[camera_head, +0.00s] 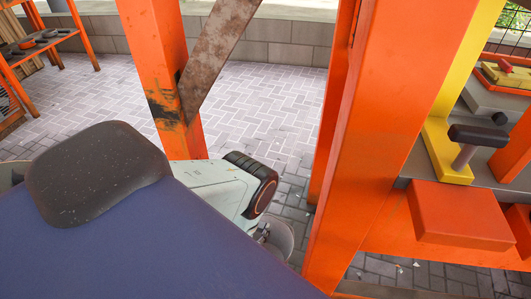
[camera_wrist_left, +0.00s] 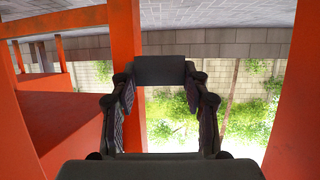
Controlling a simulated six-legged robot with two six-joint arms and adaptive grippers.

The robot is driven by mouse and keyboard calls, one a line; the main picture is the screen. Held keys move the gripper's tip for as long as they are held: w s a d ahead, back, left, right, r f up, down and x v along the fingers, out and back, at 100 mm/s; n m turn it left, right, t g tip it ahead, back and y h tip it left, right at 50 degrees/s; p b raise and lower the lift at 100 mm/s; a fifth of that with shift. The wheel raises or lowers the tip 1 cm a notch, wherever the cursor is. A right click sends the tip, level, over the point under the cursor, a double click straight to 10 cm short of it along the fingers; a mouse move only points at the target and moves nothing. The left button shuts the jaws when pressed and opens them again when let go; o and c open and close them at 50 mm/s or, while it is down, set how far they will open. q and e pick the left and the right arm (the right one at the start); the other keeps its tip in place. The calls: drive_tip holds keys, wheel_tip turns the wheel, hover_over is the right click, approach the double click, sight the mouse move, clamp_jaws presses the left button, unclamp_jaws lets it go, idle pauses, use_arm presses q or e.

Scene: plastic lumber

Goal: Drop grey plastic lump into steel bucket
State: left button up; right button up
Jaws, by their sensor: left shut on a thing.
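My left gripper (camera_wrist_left: 165,95) is shut on a dark grey block, which I take for the grey plastic lump (camera_wrist_left: 160,70). The block sits between its two fingertips in the left wrist view. In the head view, my left forearm covers most of this gripper, and the lump cannot be made out there. A round grey metallic thing, probably the steel bucket (camera_head: 281,240), shows in part just beyond the end of my arm. Its rest is hidden behind my arm and body. How the lump lies relative to the bucket cannot be told. My right gripper is not in view.
An orange steel post (camera_head: 365,150) stands close to the right of my arm. Another orange post (camera_head: 165,80) with a rusty brace (camera_head: 215,60) stands behind it. Open paving (camera_head: 260,100) lies beyond.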

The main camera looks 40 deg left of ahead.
use_arm(q)
drive_tip(key=shift+a+f+b, duration=0.1)
drive_tip(key=shift+f+b, duration=0.4)
drive_tip(key=shift+f, duration=0.35)
wheel_tip(320, 180, down, 4)
drive_tip(key=b, duration=0.4)
drive_tip(key=shift+f, duration=0.1)
drive_tip(key=o, duration=1.2)
drive_tip(key=v, duration=1.2)
